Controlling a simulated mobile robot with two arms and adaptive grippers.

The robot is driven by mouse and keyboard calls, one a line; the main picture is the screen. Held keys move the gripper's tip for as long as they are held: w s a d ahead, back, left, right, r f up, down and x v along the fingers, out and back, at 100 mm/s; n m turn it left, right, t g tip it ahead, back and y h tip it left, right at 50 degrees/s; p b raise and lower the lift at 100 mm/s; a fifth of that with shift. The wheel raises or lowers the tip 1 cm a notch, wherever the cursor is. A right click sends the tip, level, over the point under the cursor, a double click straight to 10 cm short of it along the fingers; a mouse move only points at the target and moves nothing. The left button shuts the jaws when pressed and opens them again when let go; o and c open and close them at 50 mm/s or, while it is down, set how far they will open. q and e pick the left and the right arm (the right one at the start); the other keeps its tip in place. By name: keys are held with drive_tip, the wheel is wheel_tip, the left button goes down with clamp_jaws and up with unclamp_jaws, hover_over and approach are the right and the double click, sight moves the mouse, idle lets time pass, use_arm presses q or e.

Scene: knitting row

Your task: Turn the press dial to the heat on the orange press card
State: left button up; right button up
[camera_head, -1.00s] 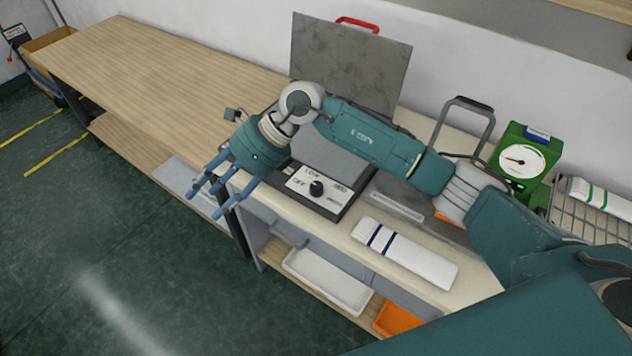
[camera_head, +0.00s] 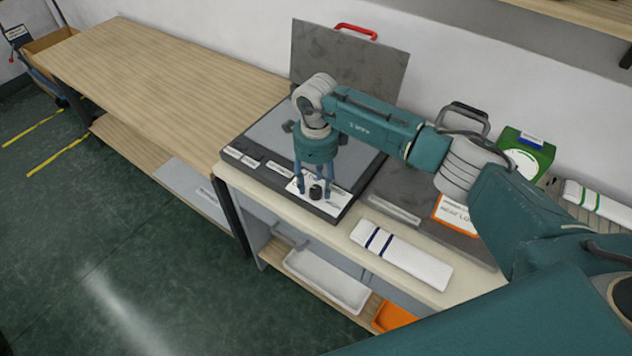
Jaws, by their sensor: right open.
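The press (camera_head: 252,172) stands open on the bench, its grey lid (camera_head: 345,60) with a red handle raised at the back. Its black dial (camera_head: 316,192) sits on a white label plate at the front right corner; the dial's setting cannot be read. My right gripper (camera_head: 314,190) points down at the dial, open, its blue fingers around or just above the knob; contact cannot be told. The orange-edged press card (camera_head: 456,214) lies to the right on the grey plate, partly cut off by my arm; its text is too small to read fully. My left gripper is not in view.
A folded white cloth with blue stripes (camera_head: 402,255) lies at the bench front. A green gauge box (camera_head: 524,155) and a rack with a green-striped cloth (camera_head: 597,197) stand at right. A white tray (camera_head: 328,280) and an orange bin (camera_head: 392,317) are below.

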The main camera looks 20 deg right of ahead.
drive_tip(key=shift+f, duration=0.9)
drive_tip(key=c, duration=1.1)
drive_tip(key=shift+c, duration=0.2)
drive_tip(key=shift+m+b, duration=0.55)
drive_tip(key=shift+m, duration=0.25)
drive_tip(key=m+b, duration=0.2)
drive_tip(key=m, duration=0.1)
drive_tip(key=shift+f, duration=0.1)
drive_tip(key=m+b, duration=0.1)
drive_tip(key=m, duration=0.2)
drive_tip(key=shift+m, duration=0.4)
drive_tip(key=shift+m+b, duration=0.65)
drive_tip(key=shift+m, duration=0.95)
